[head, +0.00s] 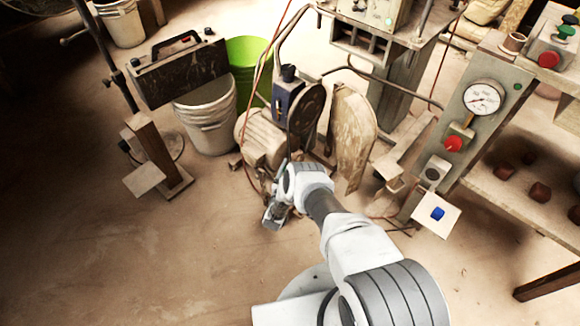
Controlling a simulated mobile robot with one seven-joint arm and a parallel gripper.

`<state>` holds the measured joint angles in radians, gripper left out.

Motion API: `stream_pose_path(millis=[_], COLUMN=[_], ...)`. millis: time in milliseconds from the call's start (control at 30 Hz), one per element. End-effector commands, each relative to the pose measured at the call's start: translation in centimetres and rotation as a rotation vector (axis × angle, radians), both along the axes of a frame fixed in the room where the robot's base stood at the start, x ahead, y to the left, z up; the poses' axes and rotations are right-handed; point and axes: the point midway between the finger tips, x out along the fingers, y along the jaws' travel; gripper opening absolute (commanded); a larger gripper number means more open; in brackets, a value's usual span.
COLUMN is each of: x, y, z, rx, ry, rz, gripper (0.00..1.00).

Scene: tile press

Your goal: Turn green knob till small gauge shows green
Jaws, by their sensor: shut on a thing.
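My gripper (273,214) is low in the middle, close to the front of a motor-and-pulley unit (262,135). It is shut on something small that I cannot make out. No green knob is clearly visible at my gripper. Green round caps (566,31) sit on a control box at the top right, far from my gripper. A round white-faced gauge (482,98) is on the grey post at the right. Its reading is too small to tell, and no separate small gauge is clearly visible.
A red knob (453,144) is below the gauge, and a blue button (437,214) is on a white plate. Grey buckets (208,125), a green bucket (246,52) and a wooden post (154,150) stand left. The floor at lower left is clear.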

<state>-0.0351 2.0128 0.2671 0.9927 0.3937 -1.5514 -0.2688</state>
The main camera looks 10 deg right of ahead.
Motion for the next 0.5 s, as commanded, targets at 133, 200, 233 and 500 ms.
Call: stream_pose_path(millis=[133,200,233,500], x=[0.01,-0.05,-0.09,-0.20], y=[-0.07,-0.20,-0.21,-0.49], z=[0.05,0.05,0.04,0.06], rx=[0.002,0.002,0.002,0.002], ry=[-0.003,-0.003,-0.003,-0.003], rz=[-0.092,-0.129,-0.143,-0.231], gripper=[0.08,0.08,0.08,0.08])
